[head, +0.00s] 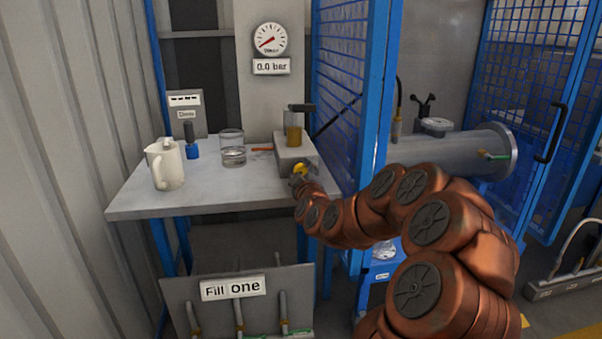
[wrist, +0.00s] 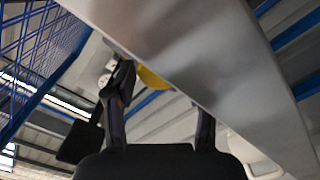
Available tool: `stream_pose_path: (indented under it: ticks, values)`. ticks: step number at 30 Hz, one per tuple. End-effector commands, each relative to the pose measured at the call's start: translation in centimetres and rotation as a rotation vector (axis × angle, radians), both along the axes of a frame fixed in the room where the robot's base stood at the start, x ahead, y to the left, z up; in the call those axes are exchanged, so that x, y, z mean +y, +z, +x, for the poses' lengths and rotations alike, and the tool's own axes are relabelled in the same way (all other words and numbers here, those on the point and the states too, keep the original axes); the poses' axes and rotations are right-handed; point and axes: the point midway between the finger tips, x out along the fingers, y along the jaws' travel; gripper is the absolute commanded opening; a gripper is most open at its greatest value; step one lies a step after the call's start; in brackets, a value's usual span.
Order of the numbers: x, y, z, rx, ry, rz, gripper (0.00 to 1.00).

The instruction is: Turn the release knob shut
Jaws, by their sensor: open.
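The yellow release knob (head: 300,169) sits on the front of a grey pump block (head: 291,152) on the bench. My gripper (head: 298,182) is at the block's front, close to the knob. In the wrist view the knob (wrist: 151,79) shows partly, beside the left finger and partly behind the block's edge. My gripper (wrist: 162,110) is open there, with its two fingers apart. I cannot tell whether a finger touches the knob. The knob's turn position cannot be read. The gauge (head: 270,40) has a red needle, and its label reads 0.0 bar.
A white jug (head: 165,166), a blue-based item (head: 191,145) and a glass beaker (head: 232,150) stand on the grey bench (head: 210,196), left of the pump. A blue mesh gate (head: 372,90) stands close on the right. The bench's front left is clear.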

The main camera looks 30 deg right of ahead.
Motion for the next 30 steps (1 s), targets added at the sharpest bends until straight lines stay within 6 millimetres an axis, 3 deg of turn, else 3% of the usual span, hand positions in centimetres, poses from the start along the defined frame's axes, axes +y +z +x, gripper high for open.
stream_pose_path:
  ticks: [13,25,30]
  values:
    - [-0.18,-0.05,0.49,0.001,0.000,0.001,0.54]
    - [-0.22,-0.07,0.47,0.001,0.000,0.001,0.12]
    - [-0.22,-0.09,0.47,0.000,-0.001,0.005,0.09]
